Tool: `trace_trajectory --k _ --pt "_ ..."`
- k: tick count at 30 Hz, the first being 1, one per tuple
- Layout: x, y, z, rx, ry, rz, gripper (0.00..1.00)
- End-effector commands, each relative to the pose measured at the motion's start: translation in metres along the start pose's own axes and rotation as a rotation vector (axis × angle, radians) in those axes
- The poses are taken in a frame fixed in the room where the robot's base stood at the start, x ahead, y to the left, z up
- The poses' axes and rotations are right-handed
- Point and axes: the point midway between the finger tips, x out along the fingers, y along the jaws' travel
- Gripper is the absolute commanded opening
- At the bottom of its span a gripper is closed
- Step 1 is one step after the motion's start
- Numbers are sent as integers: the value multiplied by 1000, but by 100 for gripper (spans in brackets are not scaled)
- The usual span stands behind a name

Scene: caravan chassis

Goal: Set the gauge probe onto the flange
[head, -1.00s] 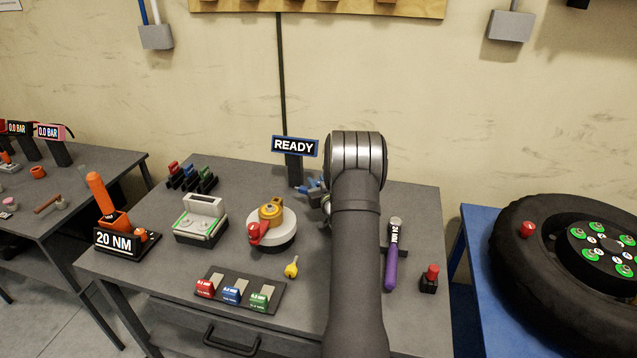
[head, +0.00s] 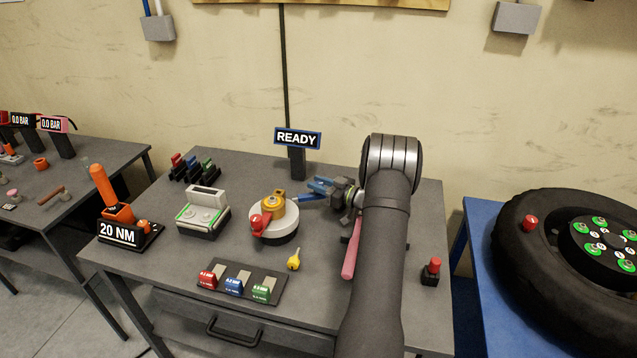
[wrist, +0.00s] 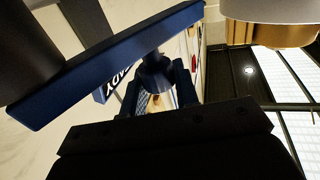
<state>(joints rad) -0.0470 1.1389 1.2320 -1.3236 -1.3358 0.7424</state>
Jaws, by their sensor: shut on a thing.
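The brass flange (head: 273,204) sits on a round white base (head: 284,228) in the middle of the bench, with a red part (head: 258,225) at its front left. My gripper (head: 322,187) is to the right of it, shut on a blue piece (head: 306,198), which I take to be the gauge probe. Its left end is close to the flange; I cannot tell whether they touch. In the wrist view, a long blue bar (wrist: 100,65) with a short stem shows at my jaws (wrist: 158,95). The white base (wrist: 265,9) and brass part (wrist: 262,33) are at upper right, apart from the bar there.
A READY sign (head: 297,138) stands behind. A yellow key-like piece (head: 294,260) and a rack of coloured blocks (head: 268,284) lie in front. A grey-green device (head: 203,214) is left. A pink handle (head: 350,256) and red-topped block (head: 432,270) are right.

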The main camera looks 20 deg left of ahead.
Motion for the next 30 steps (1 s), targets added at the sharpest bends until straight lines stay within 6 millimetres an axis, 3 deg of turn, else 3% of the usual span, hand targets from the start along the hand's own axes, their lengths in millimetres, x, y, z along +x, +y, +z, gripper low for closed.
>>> trace_trajectory --k 18,19,21,30 --pt "-1 -2 -2 -2 4 -44 0" --pt "-1 -2 -2 -2 4 -44 34" --pt "-1 -2 -2 -2 3 -43 47" --pt "-2 -2 -2 -2 2 -42 49"
